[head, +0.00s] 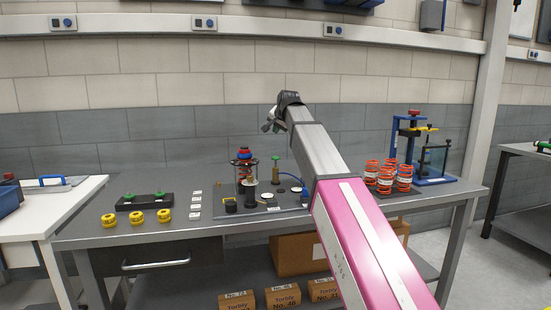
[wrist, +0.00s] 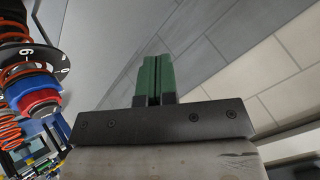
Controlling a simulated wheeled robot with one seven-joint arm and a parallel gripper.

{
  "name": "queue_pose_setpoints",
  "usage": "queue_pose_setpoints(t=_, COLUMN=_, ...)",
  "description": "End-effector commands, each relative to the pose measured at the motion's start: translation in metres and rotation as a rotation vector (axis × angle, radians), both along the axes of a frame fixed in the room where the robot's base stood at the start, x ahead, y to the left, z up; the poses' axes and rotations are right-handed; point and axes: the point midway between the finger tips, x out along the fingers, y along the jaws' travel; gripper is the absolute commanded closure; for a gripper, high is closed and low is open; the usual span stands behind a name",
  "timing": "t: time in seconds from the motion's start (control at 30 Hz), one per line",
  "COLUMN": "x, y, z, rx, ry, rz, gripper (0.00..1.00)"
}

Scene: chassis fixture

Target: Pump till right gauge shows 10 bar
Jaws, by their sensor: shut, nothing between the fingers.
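My gripper (head: 268,126) is raised above the back of the workbench in the head view, above and a little right of the spring-and-damper unit. In the wrist view its green fingers (wrist: 155,78) are together with nothing between them. On the fixture plate, white round faces that look like gauges lie at the middle (head: 267,196) and to the right (head: 296,190). They are too small to read. A brass post with a green top (head: 276,170) stands behind them; I cannot tell whether it is the pump. A black cylinder (head: 251,196) stands at the front.
The spring unit (head: 244,170) stands close by, and its red and blue parts (wrist: 38,102) show at the wrist view's left. Orange springs (head: 387,177) and a blue press (head: 432,150) stand right. Yellow discs (head: 136,217) lie left. The bench's left rear is clear.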

Motion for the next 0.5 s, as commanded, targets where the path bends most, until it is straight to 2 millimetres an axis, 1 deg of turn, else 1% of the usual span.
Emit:
queue_pose_setpoints(t=0.27, x=-0.001, y=0.0, z=-0.03, rx=-0.001, ry=0.001, rz=0.0, gripper=1.0)
queue_pose_setpoints(t=0.5, x=-0.001, y=0.0, z=-0.06, rx=-0.001, ry=0.001, rz=0.0, gripper=1.0)
